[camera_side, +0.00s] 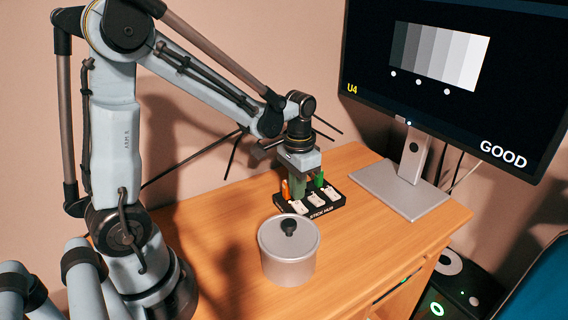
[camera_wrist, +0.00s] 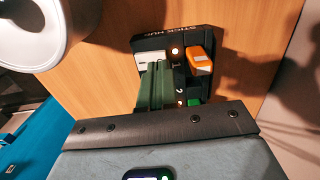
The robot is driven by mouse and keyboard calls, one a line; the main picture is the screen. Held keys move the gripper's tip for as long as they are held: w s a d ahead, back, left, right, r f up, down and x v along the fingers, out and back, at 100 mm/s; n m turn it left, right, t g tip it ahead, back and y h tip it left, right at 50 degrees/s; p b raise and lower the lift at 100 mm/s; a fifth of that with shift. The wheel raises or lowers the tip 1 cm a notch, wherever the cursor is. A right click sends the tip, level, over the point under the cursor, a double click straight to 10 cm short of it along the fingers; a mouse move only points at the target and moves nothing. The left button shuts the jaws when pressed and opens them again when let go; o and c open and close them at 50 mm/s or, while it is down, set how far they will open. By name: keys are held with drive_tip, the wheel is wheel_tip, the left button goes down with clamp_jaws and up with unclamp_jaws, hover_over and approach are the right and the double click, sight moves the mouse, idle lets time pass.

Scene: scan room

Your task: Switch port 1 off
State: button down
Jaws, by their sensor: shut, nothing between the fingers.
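The black stick hub (camera_side: 308,212) lies on the wooden desk, its lettering "STICK HUB" facing the side camera. Several white pieces (camera_side: 316,199) sit along its front. An orange stick (camera_side: 285,190) and a green stick (camera_side: 318,180) stand in it. My gripper (camera_side: 298,197) points down over the hub, shut and empty. In the wrist view, the green-grey fingers (camera_wrist: 154,72) reach beside a white piece (camera_wrist: 150,59); I cannot tell whether they touch it. Two small lights glow between the fingers and the orange stick (camera_wrist: 201,58).
A grey lidded pot (camera_side: 288,255) stands close in front of the hub. A monitor (camera_side: 445,75) showing "U4" and "GOOD" stands on a silver base (camera_side: 398,190) to the right. Bare desk (camera_side: 355,235) lies right of the pot.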

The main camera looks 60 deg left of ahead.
sight(297, 203)
drive_tip(key=shift+f, duration=0.9)
idle(0.5)
drive_tip(key=shift+r, duration=3.55)
drive_tip(key=s+d+r+t, duration=0.3)
drive_tip(key=s+d+t, duration=0.2)
drive_tip(key=d+t, duration=0.1)
drive_tip(key=shift+s+t, duration=0.4)
drive_tip(key=shift+t, duration=0.2)
